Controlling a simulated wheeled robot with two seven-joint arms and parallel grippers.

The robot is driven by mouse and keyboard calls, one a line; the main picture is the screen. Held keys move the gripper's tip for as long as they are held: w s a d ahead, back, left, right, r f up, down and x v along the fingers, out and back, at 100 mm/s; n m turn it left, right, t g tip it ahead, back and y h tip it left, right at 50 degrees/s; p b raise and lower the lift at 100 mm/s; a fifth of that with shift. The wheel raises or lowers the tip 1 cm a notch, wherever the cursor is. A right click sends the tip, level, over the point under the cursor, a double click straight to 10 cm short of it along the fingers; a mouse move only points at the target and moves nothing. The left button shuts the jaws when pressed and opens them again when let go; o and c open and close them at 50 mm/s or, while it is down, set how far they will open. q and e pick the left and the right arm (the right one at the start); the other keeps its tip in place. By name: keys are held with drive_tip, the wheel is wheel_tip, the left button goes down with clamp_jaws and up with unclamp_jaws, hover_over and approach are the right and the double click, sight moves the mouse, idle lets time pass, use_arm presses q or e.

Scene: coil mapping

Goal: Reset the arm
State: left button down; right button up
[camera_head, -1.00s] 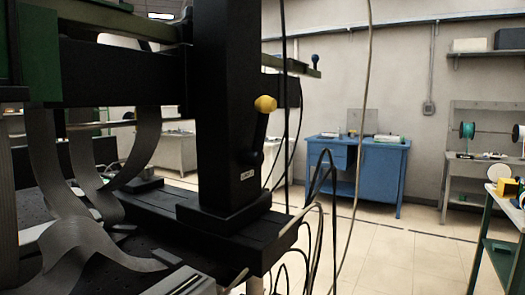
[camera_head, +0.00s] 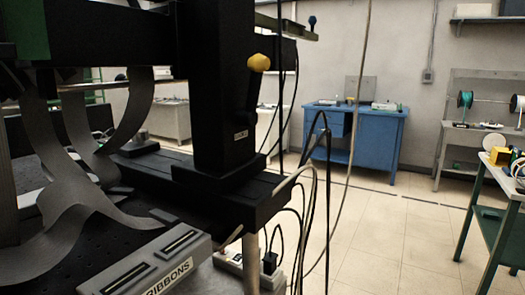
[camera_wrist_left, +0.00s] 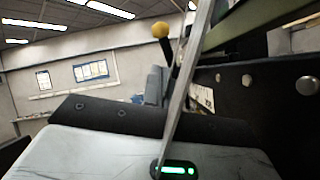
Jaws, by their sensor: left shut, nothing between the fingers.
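In the left wrist view, a pale grey housing (camera_wrist_left: 70,150) with a green light fills the bottom, and a black bolted bar lies just beyond it; I take these for parts of my left wrist and gripper. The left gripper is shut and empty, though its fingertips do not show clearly. A thin grey strip (camera_wrist_left: 185,90) rises in front of it. Neither arm shows in the head view, and my right gripper is not seen.
A black machine column (camera_head: 222,90) with a yellow knob (camera_head: 258,62) stands close in front. Grey ribbons (camera_head: 75,195) hang left of it, above a box labelled RIBBONS (camera_head: 150,265). Cables hang right of the column. A blue cabinet (camera_head: 385,140) and open floor (camera_head: 390,235) lie beyond.

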use_arm(q)
drive_tip(key=shift+w+f, duration=0.15)
drive_tip(key=shift+f, duration=0.55)
drive_tip(key=shift+w+f, duration=0.15)
drive_tip(key=shift+f, duration=0.5)
